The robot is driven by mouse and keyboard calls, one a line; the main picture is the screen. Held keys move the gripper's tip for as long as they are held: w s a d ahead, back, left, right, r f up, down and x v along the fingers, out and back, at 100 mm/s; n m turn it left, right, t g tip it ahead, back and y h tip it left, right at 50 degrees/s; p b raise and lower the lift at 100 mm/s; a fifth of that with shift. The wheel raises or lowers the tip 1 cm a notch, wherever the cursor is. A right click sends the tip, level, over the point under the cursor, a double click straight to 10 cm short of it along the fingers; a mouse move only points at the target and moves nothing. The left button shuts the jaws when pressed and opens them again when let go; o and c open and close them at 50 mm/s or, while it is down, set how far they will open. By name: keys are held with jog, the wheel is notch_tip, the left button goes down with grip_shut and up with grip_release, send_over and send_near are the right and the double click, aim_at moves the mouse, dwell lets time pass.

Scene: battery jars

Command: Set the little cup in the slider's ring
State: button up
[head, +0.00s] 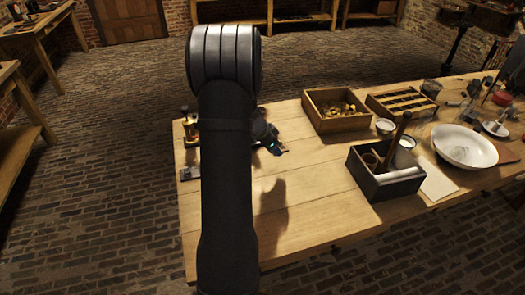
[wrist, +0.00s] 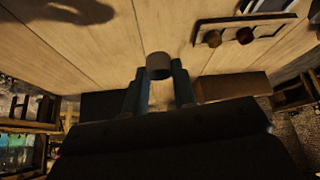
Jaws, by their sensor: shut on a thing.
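In the wrist view my gripper (wrist: 158,84) is shut on the little cup (wrist: 159,66), a small grey cylinder held between the fingertips. The cup appears to be above the wooden table. My gripper (head: 280,148) partly shows right of the arm.
A brass upright instrument (head: 190,128) stands at the table's left edge. A box of brass pieces (head: 323,122), a slotted box (head: 372,104), a dark tool box (head: 375,187) and a white bowl (head: 465,146) stand to the right. The table's (head: 320,215) front middle is clear.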

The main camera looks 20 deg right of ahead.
jog(key=s+d+r, duration=0.3)
jog(key=s, duration=0.1)
jog(key=w+a+n+t+y, duration=0.1)
jog(key=w+a+n, duration=0.4)
jog(key=w, duration=0.2)
jog(key=w+a+f+n+t+y, duration=0.1)
jog(key=w+a+n+t+y, duration=0.1)
jog(key=w+a+n, duration=0.3)
jog(key=w+a+n+t+y, duration=0.1)
jog(key=w+a+n+y, duration=0.1)
jog(key=w+a+n, duration=0.3)
jog(key=shift+w+f+t, duration=0.2)
jog(key=shift+w, duration=0.8)
jog(key=shift+w+f+t, duration=0.2)
jog(key=shift+w, duration=0.75)
jog(key=shift+f, duration=2.65)
jog(key=shift+r, duration=0.4)
jog(key=shift+r, duration=0.4)
jog(key=shift+f, duration=1.25)
